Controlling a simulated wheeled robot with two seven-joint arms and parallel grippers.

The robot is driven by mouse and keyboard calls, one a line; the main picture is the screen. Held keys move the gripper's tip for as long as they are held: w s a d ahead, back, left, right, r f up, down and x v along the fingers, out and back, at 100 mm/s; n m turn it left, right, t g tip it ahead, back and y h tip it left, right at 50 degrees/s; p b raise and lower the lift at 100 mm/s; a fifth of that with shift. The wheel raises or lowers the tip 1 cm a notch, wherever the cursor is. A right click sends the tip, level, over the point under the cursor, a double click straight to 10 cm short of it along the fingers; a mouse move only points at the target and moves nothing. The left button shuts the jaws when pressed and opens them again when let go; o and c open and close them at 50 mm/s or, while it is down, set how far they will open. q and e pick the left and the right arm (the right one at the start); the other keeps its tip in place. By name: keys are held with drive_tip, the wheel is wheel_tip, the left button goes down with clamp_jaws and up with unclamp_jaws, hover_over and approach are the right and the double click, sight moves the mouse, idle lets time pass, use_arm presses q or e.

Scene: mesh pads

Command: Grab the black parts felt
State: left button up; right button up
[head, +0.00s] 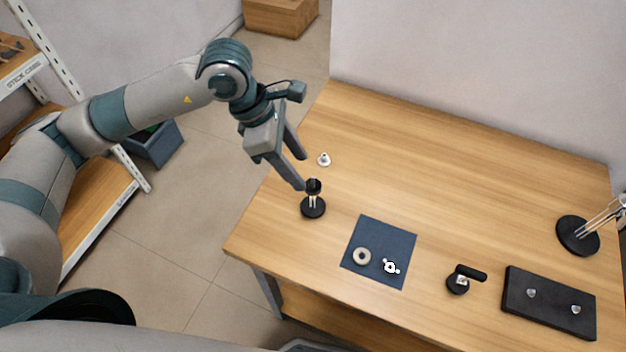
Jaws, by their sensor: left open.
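A flat dark blue square felt (376,229) lies on the wooden table near its front edge. A beige ring (362,256) and a small white part with side lugs (391,267) lie on it. A black rectangular pad (520,310) with two small grey pieces on it lies at the front right; I cannot tell whether it is felt. My left gripper (302,173) is open above the table's left side, up and left of the blue felt and apart from it. Its fingertips are close to a small black-based stand; contact cannot be told. My right gripper is not in view.
The small stand (313,207) has a black round base and dark top. A small white cone-like piece (324,159) is behind it. A black-handled tool (460,281) lies between felt and black pad. A larger stand (578,237) is at right. The table's back middle is clear.

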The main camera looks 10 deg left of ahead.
sight(311, 182)
use_arm(q)
drive_tip(key=shift+f, duration=0.1)
idle(0.3)
drive_tip(key=p+x, duration=0.3)
drive_tip(key=x, duration=0.1)
drive_tip(key=shift+w+d+f, duration=0.1)
drive_tip(key=shift+d+f, duration=0.2)
drive_tip(key=shift+f, duration=0.25)
drive_tip(key=shift+w, duration=0.1)
drive_tip(key=c, duration=1.1)
